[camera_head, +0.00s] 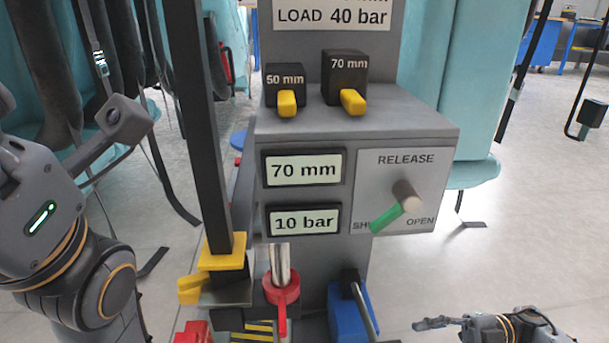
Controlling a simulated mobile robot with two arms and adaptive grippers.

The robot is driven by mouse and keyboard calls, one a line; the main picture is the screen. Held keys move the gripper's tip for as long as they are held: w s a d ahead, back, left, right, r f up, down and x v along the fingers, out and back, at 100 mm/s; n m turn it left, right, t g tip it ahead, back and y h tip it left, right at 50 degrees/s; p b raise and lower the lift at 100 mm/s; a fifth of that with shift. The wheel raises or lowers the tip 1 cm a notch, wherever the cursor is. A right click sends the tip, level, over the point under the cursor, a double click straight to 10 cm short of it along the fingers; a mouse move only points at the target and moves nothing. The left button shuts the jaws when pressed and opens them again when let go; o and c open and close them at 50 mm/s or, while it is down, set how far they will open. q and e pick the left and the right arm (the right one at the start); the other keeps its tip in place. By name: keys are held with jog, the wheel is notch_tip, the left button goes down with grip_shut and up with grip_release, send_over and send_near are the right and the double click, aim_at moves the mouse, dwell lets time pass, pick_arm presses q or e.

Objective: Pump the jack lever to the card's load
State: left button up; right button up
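A tall dark bar (205,130) rises from a yellow collar (222,250) on the left of the grey jack unit; it looks like the lever. The card (333,14) reads LOAD 40 bar. One display (303,170) reads 70 mm, and the one below (303,222) reads 10 bar. The green release handle (398,211) points down-left toward SHUT, whose label it partly covers. My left gripper (125,118) is left of the bar and appears apart from it. My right gripper (435,323) is low at the right, away from the unit. Neither gripper's opening is clear.
Two black blocks, marked 50 mm (285,78) and 70 mm (346,70), with yellow tabs stand on the unit's top. A red ring with a tab (281,292) and a blue block with a dark rod (346,312) are below. Teal seats (455,80) stand behind.

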dwell(0.8)
jog(key=shift+n, duration=0.8)
jog(key=a+b, duration=0.3)
jog(key=a, duration=0.2)
jog(key=a+b, duration=0.3)
jog(key=a, duration=0.3)
jog(key=shift+s+f, duration=0.15)
jog(key=shift+s, duration=0.05)
jog(key=shift+a, duration=0.5)
jog(key=shift+r, duration=0.2)
grip_shut()
